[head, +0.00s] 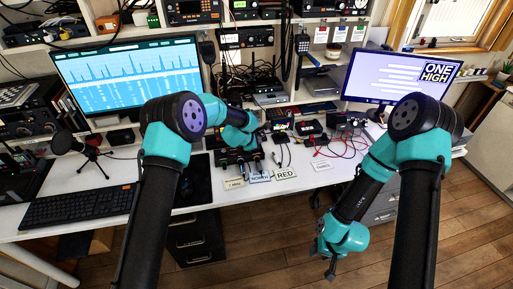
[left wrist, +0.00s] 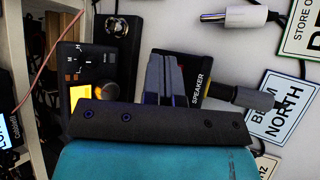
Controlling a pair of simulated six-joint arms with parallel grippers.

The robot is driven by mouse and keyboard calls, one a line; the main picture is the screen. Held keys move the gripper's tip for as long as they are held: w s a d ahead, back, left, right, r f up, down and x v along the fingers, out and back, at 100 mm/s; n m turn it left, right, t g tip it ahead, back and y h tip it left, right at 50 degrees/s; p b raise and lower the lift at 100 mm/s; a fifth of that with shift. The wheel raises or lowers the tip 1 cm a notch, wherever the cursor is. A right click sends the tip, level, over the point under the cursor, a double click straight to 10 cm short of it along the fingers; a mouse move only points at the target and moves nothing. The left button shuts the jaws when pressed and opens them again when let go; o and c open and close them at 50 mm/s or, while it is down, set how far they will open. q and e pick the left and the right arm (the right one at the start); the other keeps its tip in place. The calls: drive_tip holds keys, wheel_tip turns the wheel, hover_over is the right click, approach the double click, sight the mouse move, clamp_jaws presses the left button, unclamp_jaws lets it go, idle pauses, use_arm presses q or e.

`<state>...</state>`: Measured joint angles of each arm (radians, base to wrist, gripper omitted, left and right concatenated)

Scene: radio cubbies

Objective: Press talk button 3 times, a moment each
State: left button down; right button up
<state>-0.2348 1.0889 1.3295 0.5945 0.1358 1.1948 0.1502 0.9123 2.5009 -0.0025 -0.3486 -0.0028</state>
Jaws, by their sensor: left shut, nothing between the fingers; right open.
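My right gripper (head: 330,268) is open and empty, low in front of the desk.
Cards marked NORTH (head: 260,176) and RED (head: 285,174) lie right of the left gripper. A keyboard (head: 78,207), a microphone on a tripod (head: 68,143) and two monitors stand around. Cables and instruments (head: 345,122) crowd the back right. The front middle desk is clear.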

use_arm(q)
drive_tip(key=shift+f, duration=0.35)
drive_tip(key=shift+f, duration=0.4)
idle(1.4)
drive_tip(key=shift+r, duration=0.85)
drive_tip(key=shift+r, duration=2.45)
